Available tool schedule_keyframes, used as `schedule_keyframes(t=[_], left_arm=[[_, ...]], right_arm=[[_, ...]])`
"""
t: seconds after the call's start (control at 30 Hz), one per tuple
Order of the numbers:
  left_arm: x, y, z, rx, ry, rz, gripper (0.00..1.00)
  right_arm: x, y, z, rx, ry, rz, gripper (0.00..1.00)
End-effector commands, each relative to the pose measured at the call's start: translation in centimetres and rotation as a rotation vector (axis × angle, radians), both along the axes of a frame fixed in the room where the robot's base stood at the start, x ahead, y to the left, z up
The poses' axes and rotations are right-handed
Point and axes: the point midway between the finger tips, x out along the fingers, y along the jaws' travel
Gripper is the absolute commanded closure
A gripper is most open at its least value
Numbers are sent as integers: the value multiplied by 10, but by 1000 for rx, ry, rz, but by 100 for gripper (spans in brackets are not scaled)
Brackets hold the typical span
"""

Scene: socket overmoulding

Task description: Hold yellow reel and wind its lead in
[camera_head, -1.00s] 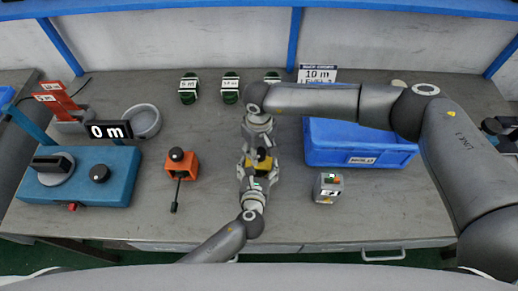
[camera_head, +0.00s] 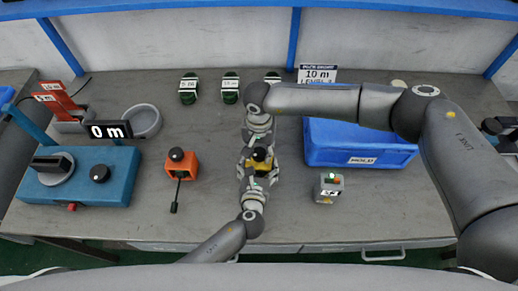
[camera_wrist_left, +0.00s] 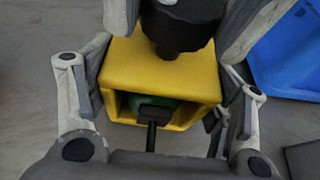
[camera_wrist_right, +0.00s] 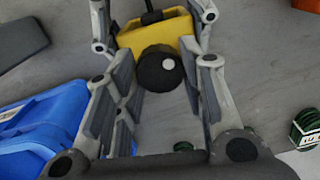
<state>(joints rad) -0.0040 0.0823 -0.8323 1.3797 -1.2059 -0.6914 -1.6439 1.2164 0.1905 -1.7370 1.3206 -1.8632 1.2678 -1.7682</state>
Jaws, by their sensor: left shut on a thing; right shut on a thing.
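The yellow reel (camera_head: 262,163) is in the middle of the bench, partly hidden by my grippers in the head view. In the left wrist view its yellow body (camera_wrist_left: 150,68) has an open front with something green inside, and a black lead end (camera_wrist_left: 153,115) sticks out of it. My left gripper (camera_head: 253,170) is shut on the body from the near side. My right gripper (camera_head: 258,146) reaches over from the far side. It is shut on the reel's round black knob (camera_wrist_right: 160,68), which bears a white dot.
An orange reel (camera_head: 183,166) with its lead out stands to the left. A blue mold bin (camera_head: 350,158) and a small grey block (camera_head: 327,188) are to the right. A blue machine (camera_head: 110,185) with a 0 m display (camera_head: 109,130) is at far left. Green coils (camera_head: 230,90) stand at the back.

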Motion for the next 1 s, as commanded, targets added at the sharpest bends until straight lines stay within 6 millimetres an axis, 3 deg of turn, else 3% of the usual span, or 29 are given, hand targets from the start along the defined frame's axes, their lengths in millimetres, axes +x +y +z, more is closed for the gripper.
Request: schedule_keyframes(t=[1.0], left_arm=[[-2,0,-2,2,3,-2,48]], right_arm=[[3,-2,0,1,-5,-970,87]])
